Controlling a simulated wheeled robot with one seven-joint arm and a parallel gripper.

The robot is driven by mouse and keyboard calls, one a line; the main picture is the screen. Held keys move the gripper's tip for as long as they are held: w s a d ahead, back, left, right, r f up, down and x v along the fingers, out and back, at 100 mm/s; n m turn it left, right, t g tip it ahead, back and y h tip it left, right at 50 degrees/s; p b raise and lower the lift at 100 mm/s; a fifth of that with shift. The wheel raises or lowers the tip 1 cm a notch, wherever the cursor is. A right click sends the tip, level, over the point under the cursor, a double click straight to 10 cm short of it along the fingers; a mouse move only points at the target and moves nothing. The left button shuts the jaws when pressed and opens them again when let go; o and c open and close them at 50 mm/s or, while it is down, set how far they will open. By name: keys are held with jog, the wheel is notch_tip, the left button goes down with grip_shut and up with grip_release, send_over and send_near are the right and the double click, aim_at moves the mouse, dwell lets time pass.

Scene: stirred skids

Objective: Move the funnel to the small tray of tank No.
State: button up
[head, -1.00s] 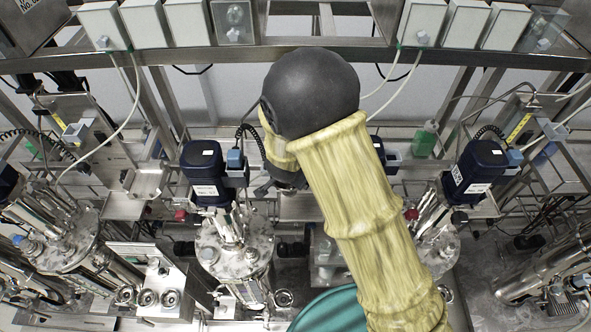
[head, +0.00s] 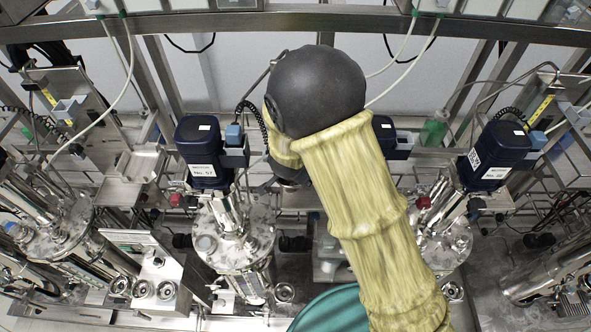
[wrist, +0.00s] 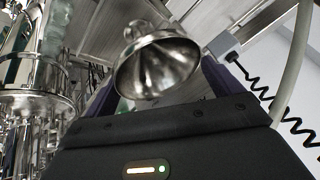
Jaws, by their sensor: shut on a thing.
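The shiny metal funnel (wrist: 158,68) is in my gripper (wrist: 160,80) in the wrist view, wide mouth facing the camera. The dark fingers lie on both sides of it. In the head view my yellow-sleeved arm hides the funnel and most of the gripper. A steel tank (head: 232,245) stands left of my arm under a dark blue motor (head: 203,150) whose label seems to read No. 57. Another tank (head: 445,240) with a blue motor (head: 492,155) stands to the right; its number is too small to read. A small metal tray (head: 143,165) is on the frame at the left.
A steel rail (head: 230,24) crosses the top, with hoses hanging from it. A green bottle (head: 433,130) stands at the back right. Further tanks, pipes and fittings crowd both sides. A teal round thing (head: 330,312) is at the bottom.

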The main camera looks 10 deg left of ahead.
jog(key=shift+f+b, duration=0.35)
jog(key=shift+f, duration=0.3)
jog(key=shift+f+b, duration=0.55)
jog(key=shift+f, duration=0.25)
dwell(0.4)
jog(key=o, duration=1.2)
jog(key=shift+o, duration=0.2)
jog(key=shift+r, duration=0.15)
jog(key=shift+s+r+p, duration=0.15)
jog(key=shift+r+p, duration=0.15)
jog(key=shift+p, duration=0.1)
jog(key=p+v, duration=0.4)
jog(key=v, duration=0.2)
jog(key=shift+s, duration=0.25)
